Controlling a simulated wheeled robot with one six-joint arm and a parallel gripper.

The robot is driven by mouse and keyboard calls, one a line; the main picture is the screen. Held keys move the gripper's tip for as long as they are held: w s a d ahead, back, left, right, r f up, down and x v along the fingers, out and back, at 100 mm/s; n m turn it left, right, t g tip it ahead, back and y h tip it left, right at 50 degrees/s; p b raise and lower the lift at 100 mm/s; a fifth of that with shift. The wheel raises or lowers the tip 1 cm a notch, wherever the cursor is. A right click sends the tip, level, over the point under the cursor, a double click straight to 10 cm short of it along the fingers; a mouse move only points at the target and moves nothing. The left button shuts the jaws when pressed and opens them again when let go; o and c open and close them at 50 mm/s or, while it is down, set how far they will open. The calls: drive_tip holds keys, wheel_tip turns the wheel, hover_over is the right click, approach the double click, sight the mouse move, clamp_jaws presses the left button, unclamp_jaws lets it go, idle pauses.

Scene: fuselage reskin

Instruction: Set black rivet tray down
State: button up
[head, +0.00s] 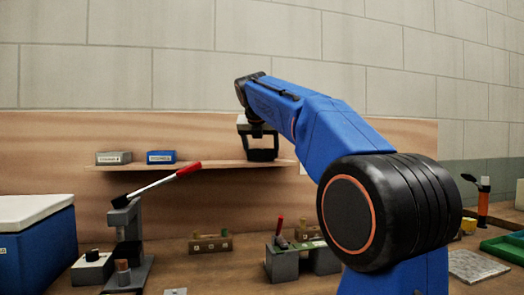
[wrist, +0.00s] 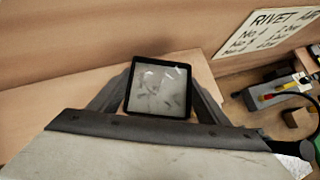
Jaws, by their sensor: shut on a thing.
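The black rivet tray (wrist: 158,116) is small and square, with a pale grey inside and small bits lying in it. In the wrist view it sits between the two fingers of my gripper (wrist: 160,98), which is shut on it. In the head view my gripper (head: 260,142) points down with the tray (head: 262,155) at the right part of the wooden wall shelf (head: 210,165). The tray looks about level. I cannot tell whether its underside touches the shelf.
A grey box (head: 114,158) and a blue box (head: 161,157) stand on the shelf to the left; the shelf between them and the tray is clear. A red-handled lever tool (head: 128,235) rises below. A rivet sign (wrist: 275,30) hangs right of the shelf.

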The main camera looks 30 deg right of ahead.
drive_tip(key=shift+f, duration=0.15)
drive_tip(key=o, duration=1.4)
drive_tip(key=shift+f, duration=0.1)
drive_tip(key=v, duration=1.7)
drive_tip(key=shift+s, duration=0.15)
drive_tip(key=shift+a, duration=0.15)
